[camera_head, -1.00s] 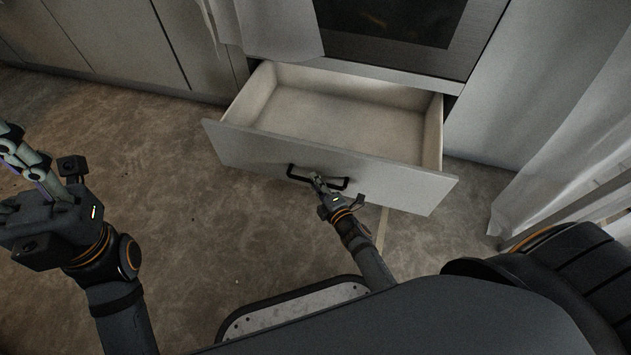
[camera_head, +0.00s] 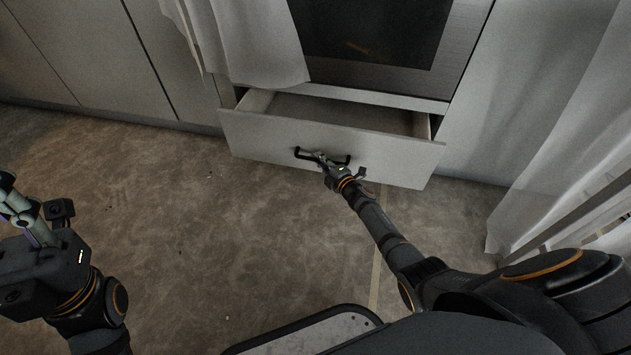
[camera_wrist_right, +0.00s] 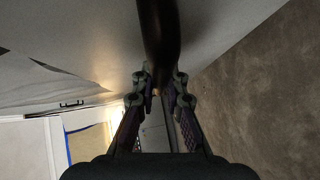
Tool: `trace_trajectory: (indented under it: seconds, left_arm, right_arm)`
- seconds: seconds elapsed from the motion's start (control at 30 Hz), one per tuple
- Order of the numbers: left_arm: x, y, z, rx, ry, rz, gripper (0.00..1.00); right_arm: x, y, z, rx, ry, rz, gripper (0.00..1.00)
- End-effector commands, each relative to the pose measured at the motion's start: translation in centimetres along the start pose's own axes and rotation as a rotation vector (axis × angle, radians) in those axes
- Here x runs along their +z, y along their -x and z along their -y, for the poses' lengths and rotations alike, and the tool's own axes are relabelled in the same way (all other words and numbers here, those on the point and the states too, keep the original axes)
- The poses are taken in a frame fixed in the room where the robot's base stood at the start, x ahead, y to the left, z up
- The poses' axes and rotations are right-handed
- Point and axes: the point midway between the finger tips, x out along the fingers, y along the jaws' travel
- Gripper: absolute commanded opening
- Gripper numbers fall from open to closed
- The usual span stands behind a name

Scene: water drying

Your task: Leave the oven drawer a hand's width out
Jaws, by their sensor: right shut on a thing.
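The oven drawer (camera_head: 270,138) is partly open below the oven (camera_head: 365,40), with a short stretch of its empty inside (camera_head: 350,113) showing behind the front panel. My right gripper (camera_head: 322,160) is shut on the dark bar handle (camera_head: 340,160) at the middle of the drawer front. In the right wrist view the handle (camera_wrist_right: 158,40) runs down between the fingers of my right gripper (camera_wrist_right: 163,90). My left gripper (camera_head: 18,205) is at the left edge, well away from the drawer; I cannot tell whether its fingers are open or shut.
A pale cloth (camera_head: 255,45) hangs beside the oven, close above the drawer's left end. White curtains (camera_head: 560,140) and a rail stand at the right. Flat cabinet doors (camera_head: 85,55) line the left. The brown floor (camera_head: 190,230) before the drawer is clear.

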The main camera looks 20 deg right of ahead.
Motion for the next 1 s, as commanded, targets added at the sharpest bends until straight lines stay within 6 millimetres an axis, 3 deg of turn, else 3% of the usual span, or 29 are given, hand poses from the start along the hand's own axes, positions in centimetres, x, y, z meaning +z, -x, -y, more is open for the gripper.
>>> trace_trajectory:
  seconds: [0.1, 0.3, 0.73, 0.77, 0.9, 1.0]
  left_arm:
    - [0.2, 1.2, -0.2, 0.004, -0.002, 0.003, 0.40]
    - [0.3, 1.9, -0.4, 0.008, -0.005, 0.006, 0.40]
    - [0.3, 1.9, -0.5, 0.010, -0.007, 0.008, 0.40]
    - [0.3, 1.9, -0.5, 0.010, -0.007, 0.008, 0.40]
    - [0.3, 1.9, -0.5, 0.009, -0.007, 0.008, 0.40]
    - [0.3, 1.9, -0.5, 0.009, -0.007, 0.008, 0.40]
  right_arm:
    - [1.6, -1.6, -0.2, 0.001, 0.002, 0.001, 0.00]
    - [3.0, -3.0, -0.7, 0.000, 0.000, 0.001, 0.00]
    - [3.2, -3.2, -0.8, -0.001, 0.000, 0.000, 0.00]
    - [3.2, -3.2, -0.8, -0.001, 0.000, 0.000, 0.13]
    - [3.2, -3.2, -0.8, -0.001, 0.000, 0.000, 0.32]
    - [3.2, -3.2, -0.8, -0.001, 0.000, -0.001, 0.36]
